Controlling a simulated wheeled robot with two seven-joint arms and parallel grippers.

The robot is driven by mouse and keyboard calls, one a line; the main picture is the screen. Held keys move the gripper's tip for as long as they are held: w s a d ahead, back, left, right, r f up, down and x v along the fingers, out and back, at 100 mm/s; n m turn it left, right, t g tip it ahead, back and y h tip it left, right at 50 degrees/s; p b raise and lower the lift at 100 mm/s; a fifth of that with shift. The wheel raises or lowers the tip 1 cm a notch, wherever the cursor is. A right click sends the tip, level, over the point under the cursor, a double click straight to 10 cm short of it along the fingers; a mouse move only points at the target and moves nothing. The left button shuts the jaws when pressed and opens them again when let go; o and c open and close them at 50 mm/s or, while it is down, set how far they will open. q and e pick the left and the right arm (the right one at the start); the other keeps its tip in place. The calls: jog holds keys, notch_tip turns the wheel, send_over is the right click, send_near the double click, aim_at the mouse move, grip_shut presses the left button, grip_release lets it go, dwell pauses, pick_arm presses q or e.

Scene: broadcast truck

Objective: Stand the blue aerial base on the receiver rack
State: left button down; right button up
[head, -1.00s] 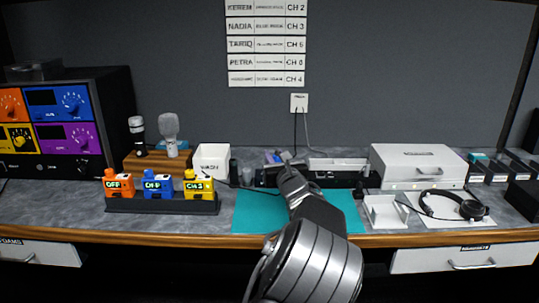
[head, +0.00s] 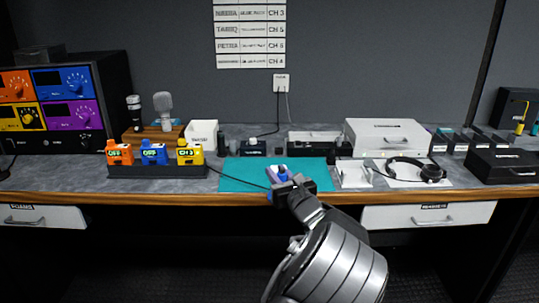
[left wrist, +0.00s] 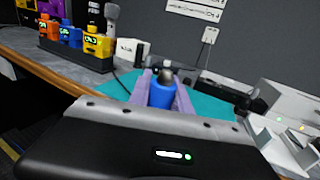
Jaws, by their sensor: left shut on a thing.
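The blue aerial base (left wrist: 161,93) is a small blue cylinder with a dark rounded top, seen upright between the fingers in the left wrist view. My left gripper (left wrist: 160,88) is shut on it. In the head view the left gripper (head: 281,177) holds the blue base (head: 283,171) over the front part of the teal mat. The receiver rack (head: 116,85) appears to be the black cabinet at the far left, with orange, blue, yellow and purple panels. The held base is well to the right of the rack. My right gripper is not in view.
A charger (head: 160,171) with orange, blue and yellow packs stands between rack and mat. Behind it are a wooden block (head: 152,138) with microphones and a white bin (head: 203,130). A dark box (head: 38,55) sits on or behind the rack top. Headphones (head: 430,173) lie right.

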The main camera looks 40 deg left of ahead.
pick_arm(q)
jog(key=s+d+f, duration=0.5)
jog(key=d+f, duration=0.1)
jog(key=d, duration=0.2)
jog(key=s+d+f+m+t, duration=0.1)
jog(key=s+d+f, duration=0.4)
jog(key=d, duration=0.4)
jog(key=s+d+f+h, duration=0.1)
jog(key=s+d+f, duration=0.4)
jog(key=d+f, duration=0.2)
jog(key=shift+d+f+t, duration=0.35)
jog(key=shift+d+t, duration=0.05)
jog(key=shift+d, duration=0.75)
